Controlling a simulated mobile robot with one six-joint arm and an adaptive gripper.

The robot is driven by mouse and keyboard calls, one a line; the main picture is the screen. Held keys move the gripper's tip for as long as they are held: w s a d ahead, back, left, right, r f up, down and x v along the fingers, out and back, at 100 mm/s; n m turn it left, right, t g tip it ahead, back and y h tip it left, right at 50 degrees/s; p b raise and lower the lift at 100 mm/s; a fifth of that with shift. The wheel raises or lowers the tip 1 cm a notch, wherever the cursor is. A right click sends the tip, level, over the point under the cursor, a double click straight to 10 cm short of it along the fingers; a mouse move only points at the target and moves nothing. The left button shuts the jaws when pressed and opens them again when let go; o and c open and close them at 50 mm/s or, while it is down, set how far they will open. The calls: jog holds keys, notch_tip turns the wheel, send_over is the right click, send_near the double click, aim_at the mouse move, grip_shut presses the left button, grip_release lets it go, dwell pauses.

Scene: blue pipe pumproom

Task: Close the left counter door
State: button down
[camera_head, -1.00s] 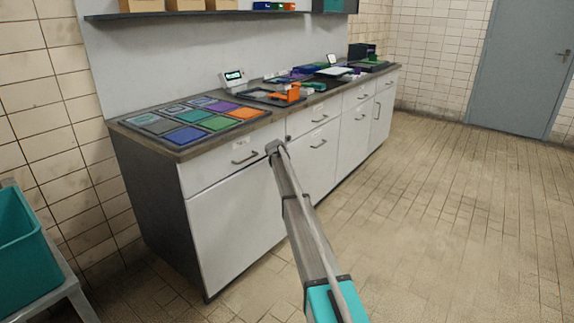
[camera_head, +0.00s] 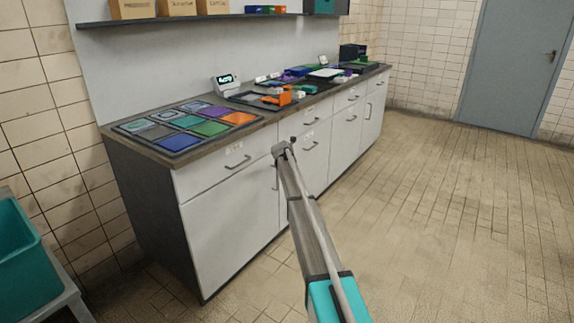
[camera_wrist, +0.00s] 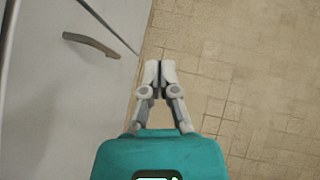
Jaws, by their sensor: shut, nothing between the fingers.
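The left counter door (camera_head: 232,232) is the white panel under the left drawer of the counter. In the head view it looks flush or nearly flush with the counter front. Its upright handle (camera_head: 274,178) shows near its right edge, partly beside my arm. In the wrist view the white door (camera_wrist: 45,95) fills the left side, with a handle (camera_wrist: 90,43) on it and a dark line just right of the handle. My gripper (camera_wrist: 158,70) is shut and empty, to the right of the door and apart from its handle in the picture.
The counter top (camera_head: 185,157) holds coloured trays and small devices. Drawers and other doors (camera_head: 345,138) run to the right. A teal bin (camera_head: 25,262) stands at the left. Tiled floor (camera_head: 430,210) is clear at the right.

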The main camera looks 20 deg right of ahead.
jog(key=shift+s+d+r+p, duration=0.55)
jog(key=shift+s+r+p, duration=0.2)
jog(key=shift+r, duration=0.2)
jog(key=shift+s+d+r+p, duration=0.5)
jog(key=shift+s+r+p, duration=0.25)
jog(key=shift+r, duration=0.15)
jog(key=s+a+f+m+g+y, duration=0.2)
jog(key=s+a+m, duration=0.6)
jog(key=s, duration=1.1)
jog(key=s+a+f+m+g+y, duration=0.1)
jog(key=s+a+f+m+g, duration=0.2)
jog(key=s+m, duration=1.2)
jog(key=s+a+f+m+g+y, duration=0.15)
jog(key=s+a+m, duration=0.55)
jog(key=s, duration=1.6)
notch_tip(320, 180, up, 28)
jog(key=n+p, duration=0.1)
jog(key=p, duration=2.5)
jog(key=shift+s+a+f+g+y, duration=0.15)
jog(key=shift+a+f+g+y, duration=0.1)
jog(key=shift+a+g+y, duration=0.15)
